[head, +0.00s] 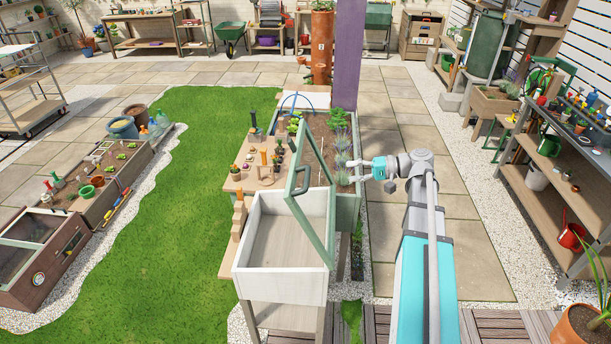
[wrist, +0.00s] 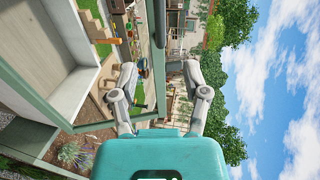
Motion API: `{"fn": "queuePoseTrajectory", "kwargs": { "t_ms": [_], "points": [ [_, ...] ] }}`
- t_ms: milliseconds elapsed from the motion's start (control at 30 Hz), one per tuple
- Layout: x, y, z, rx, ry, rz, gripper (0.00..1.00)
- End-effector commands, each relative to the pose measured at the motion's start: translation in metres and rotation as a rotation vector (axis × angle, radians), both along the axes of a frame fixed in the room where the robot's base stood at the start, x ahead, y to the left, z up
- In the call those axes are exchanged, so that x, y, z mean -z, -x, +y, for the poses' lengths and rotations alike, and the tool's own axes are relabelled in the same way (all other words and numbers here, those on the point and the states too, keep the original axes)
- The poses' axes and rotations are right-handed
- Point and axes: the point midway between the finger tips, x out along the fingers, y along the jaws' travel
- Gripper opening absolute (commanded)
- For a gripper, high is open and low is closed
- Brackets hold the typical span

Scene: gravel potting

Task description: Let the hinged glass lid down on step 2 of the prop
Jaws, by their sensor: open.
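The glass lid (head: 318,198) has a green frame and stands steeply raised on the pale planter box (head: 285,284). A dark handle (head: 301,179) shows on the lid. The stepped wooden prop (head: 238,222) stands at the box's left side; its individual steps are hard to tell apart. My gripper (head: 352,170) is right of the lid's upper part, with its fingers pointing left. In the wrist view, my spread fingers (wrist: 161,78) show on either side of the lid's green frame bar (wrist: 157,60). I cannot tell whether they touch it.
A planted bed (head: 318,128) and a wooden shelf with small pots (head: 262,180) lie behind the box. A purple post (head: 346,55) rises behind them. Lawn (head: 180,220) lies left, paving (head: 465,220) right. A cluttered workbench (head: 560,190) stands far right.

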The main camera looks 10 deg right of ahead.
Motion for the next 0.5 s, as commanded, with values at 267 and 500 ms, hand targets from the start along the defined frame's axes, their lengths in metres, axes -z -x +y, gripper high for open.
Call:
{"fn": "queuePoseTrajectory", "kwargs": {
  "t_ms": [267, 500],
  "points": [
    [0.0003, 0.0000, 0.0008, -0.001, 0.000, 0.000, 0.60],
    [0.0021, -0.0016, 0.0069, -0.002, 0.001, 0.001, 0.60]
  ]
}}
